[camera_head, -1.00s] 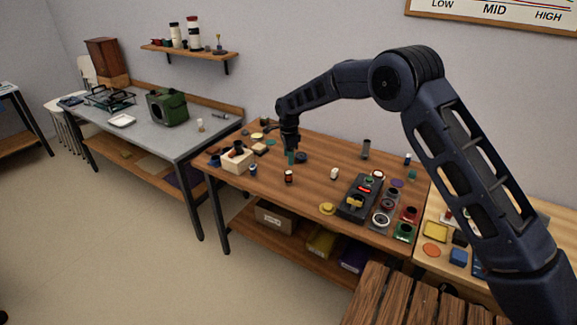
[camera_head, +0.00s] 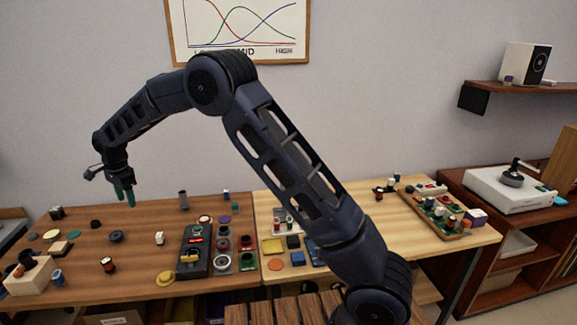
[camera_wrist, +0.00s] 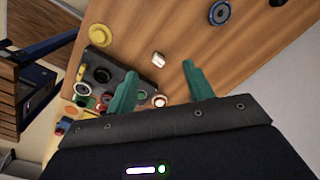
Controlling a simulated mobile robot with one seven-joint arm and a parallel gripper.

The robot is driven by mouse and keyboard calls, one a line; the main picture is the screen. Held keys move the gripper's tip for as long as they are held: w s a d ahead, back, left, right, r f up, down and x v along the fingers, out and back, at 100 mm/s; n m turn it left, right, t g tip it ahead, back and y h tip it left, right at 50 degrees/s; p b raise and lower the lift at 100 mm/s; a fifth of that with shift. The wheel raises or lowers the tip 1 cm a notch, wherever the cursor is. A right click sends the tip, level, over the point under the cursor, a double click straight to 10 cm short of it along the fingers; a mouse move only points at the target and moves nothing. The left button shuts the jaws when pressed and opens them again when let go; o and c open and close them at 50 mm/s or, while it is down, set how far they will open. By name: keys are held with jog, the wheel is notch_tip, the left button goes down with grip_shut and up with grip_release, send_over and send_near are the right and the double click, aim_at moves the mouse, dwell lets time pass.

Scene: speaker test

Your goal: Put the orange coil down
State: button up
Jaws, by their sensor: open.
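My gripper (camera_head: 125,197) is open and raised above the brown workbench (camera_head: 135,240). Nothing is held between its green fingers, which also show in the wrist view (camera_wrist: 158,72). A small dark spool with an orange-red band (camera_head: 108,265) stands upright on the bench, below and in front of my gripper, and may be the orange coil. A flat orange disc (camera_head: 276,264) lies on the lighter bench (camera_head: 345,215). I cannot tell for sure which is the orange coil.
A black device (camera_head: 195,256) stands on the brown bench, with several coloured ring parts beside it. A pale wooden box (camera_head: 30,280) with dark parts is at the left. A yellow spool (camera_head: 165,278) and a small white part (camera_head: 159,238) stand apart. Bare wood lies between them.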

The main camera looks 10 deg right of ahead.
jog(key=w+d+r+n, duration=0.1)
jog(key=w+d+r, duration=0.1)
jog(key=d+r, duration=0.6)
jog(key=w+d+r+n+t, duration=0.1)
jog(key=d+r, duration=0.2)
jog(key=d, duration=0.9)
jog(key=w+d+r+n, duration=0.1)
jog(key=w+d+r, duration=0.1)
jog(key=d+r, duration=0.6)
jog(key=s+d+r+n+t, duration=0.1)
jog(key=s+d, duration=0.4)
jog(key=d, duration=0.5)
jog(key=s+d+r+n, duration=0.1)
jog(key=s+d, duration=0.3)
jog(key=d, duration=0.5)
jog(key=s+d+r+n+t, duration=0.1)
jog(key=s+d, duration=0.4)
jog(key=d, duration=0.5)
jog(key=s+d+f+n, duration=0.1)
jog(key=s+d+f, duration=0.1)
jog(key=s+d, duration=0.3)
jog(key=s+d+f+n+t, duration=0.1)
jog(key=s+d+f, duration=0.2)
jog(key=s+d, duration=0.3)
jog(key=s, duration=0.3)
jog(key=shift+s+h, duration=0.3)
jog(key=shift+s, duration=0.05)
